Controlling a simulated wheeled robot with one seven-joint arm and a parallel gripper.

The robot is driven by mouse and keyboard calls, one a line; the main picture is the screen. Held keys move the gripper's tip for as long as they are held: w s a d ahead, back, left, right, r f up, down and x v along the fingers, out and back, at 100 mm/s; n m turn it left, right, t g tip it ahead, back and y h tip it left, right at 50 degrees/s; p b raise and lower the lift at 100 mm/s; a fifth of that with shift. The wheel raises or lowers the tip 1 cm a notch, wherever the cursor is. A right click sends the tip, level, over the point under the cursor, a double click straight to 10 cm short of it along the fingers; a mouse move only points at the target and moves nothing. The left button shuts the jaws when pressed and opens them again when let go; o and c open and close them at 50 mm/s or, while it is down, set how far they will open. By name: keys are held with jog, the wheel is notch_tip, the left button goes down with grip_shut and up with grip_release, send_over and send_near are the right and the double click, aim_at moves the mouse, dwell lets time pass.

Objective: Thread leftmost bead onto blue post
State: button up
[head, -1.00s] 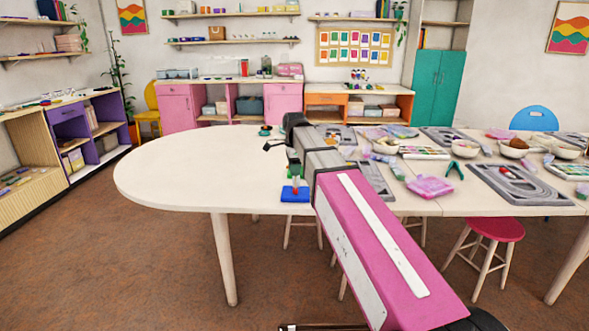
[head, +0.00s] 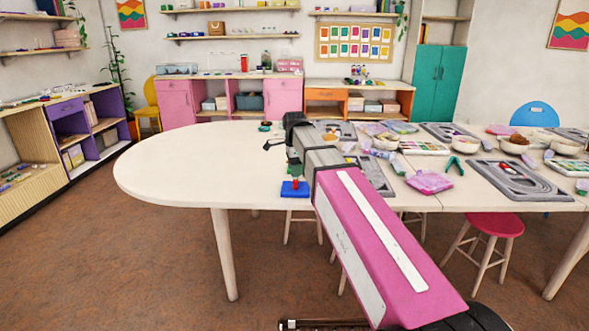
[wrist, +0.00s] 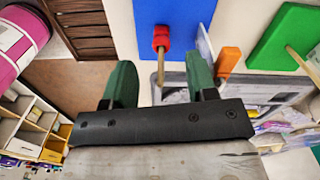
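A red bead (wrist: 161,37) sits around the wooden post (wrist: 160,75) that stands on the blue board (wrist: 136,22) in the wrist view. The post's tip extends past the bead towards my gripper (wrist: 160,82). My gripper is open, its two green fingers well apart on either side of the post, with nothing held. In the head view the blue board (head: 296,190) lies near the table's front edge, with the red bead (head: 295,183) just above it. My arm hides most of my gripper there.
An orange bead (wrist: 228,62) on a wooden post is right of the blue board, partly behind a finger. A green board (wrist: 276,36) with a post is farther right. Trays and bowls crowd the table's right side; the table's left end (head: 190,165) is clear.

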notch_tip(320, 180, up, 11)
dwell(0.8)
jog(key=shift+f, duration=0.15)
